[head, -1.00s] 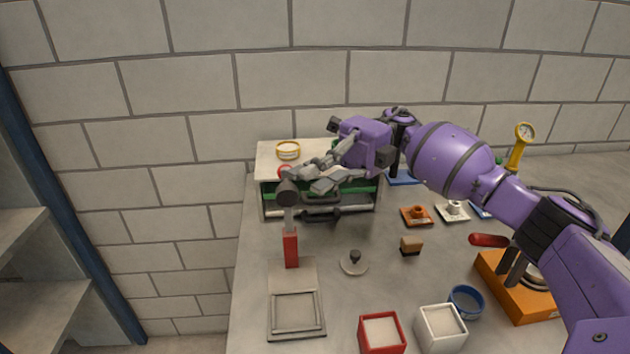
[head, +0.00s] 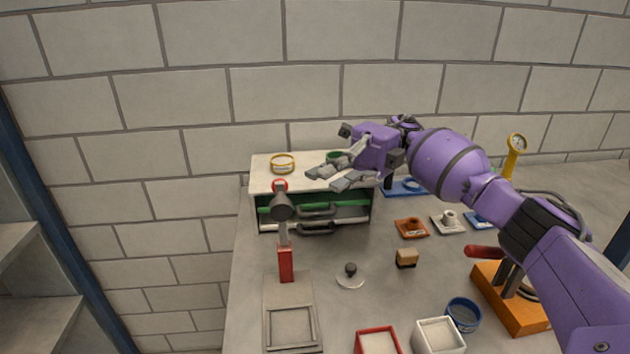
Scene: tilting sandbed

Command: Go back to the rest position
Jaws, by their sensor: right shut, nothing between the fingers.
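My right gripper (head: 324,180) is grey, on a purple arm that comes in from the right. It is shut and empty. In the picture it overlaps the top and front edge of a small white-topped drawer cabinet (head: 262,178) at the back of the table. I cannot tell its exact height above that top. It hides part of the cabinet's top. My left gripper is not in view.
A red-based post with a dark round head (head: 285,262) stands before the cabinet's left side. A yellow ring (head: 282,162) lies on top. A wooden block (head: 406,258), a red box (head: 362,343), a white box (head: 440,336) and an orange stand (head: 520,317) occupy the grey table.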

